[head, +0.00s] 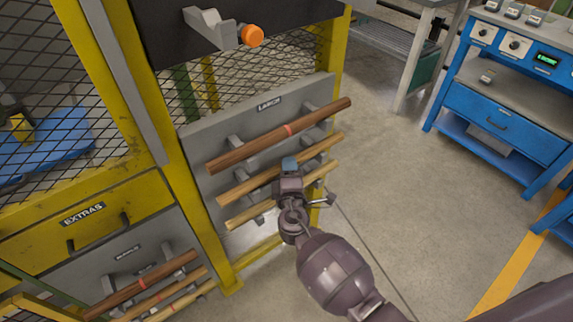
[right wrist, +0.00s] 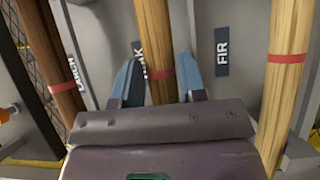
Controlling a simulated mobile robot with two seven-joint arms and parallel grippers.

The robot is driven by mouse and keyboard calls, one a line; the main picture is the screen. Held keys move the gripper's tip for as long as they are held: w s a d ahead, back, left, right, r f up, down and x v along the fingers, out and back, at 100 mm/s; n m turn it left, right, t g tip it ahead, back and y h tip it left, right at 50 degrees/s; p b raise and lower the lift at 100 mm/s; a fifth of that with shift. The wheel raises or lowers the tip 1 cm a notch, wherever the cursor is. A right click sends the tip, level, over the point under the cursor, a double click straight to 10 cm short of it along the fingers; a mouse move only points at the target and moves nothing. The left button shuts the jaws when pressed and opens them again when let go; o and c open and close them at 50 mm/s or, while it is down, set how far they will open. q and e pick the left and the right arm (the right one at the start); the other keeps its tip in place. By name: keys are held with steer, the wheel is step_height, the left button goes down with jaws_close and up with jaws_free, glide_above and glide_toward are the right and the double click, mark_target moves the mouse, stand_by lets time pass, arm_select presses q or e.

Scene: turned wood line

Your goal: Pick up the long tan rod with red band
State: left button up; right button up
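Three long rods lie across grey pegs on the panel labelled LARCH at its top. The top one is a dark brown rod (head: 280,134) with a red band. Below it are a tan rod (head: 245,187) and a lighter tan rod (head: 250,212). In the right wrist view, the middle tan rod (right wrist: 158,50) and the lighter tan rod (right wrist: 284,80) beside the FIR label each show a red band. My right gripper (head: 289,163) is at the middle rod. Its blue fingers (right wrist: 158,85) stand open on either side of that rod, near its band. My left gripper is out of view.
A yellow post (head: 185,190) borders the panel's left. An orange-tipped grey bracket (head: 215,27) projects above. A blue workbench (head: 500,105) stands right, with open floor between.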

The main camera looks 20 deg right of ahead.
steer(key=shift+c, duration=0.4)
steer(key=c, duration=0.5)
steer(key=shift+c, duration=0.4)
